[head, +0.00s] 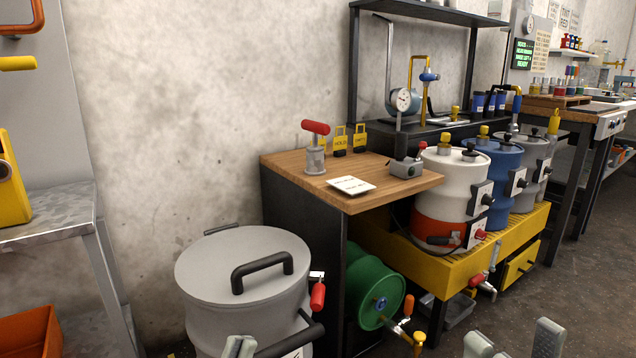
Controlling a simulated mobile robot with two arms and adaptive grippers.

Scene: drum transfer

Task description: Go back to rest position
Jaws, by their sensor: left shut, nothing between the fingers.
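My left gripper (238,347) shows at the bottom edge, in front of the grey lidded drum (243,262). Its grey fingertips are close together, shut and empty; the rest of it is cut off by the frame. Two grey fingertips of my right gripper (514,342) show at the bottom right, over the dark floor. They stand apart with nothing visible between them, and the rest of that arm is out of frame.
A green drum (370,290) with a tap lies under the wood-topped bench (395,187). White-orange, blue and grey drums stand on a yellow platform (400,257). A metal table (45,216) is at left. The floor (560,290) at right is clear.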

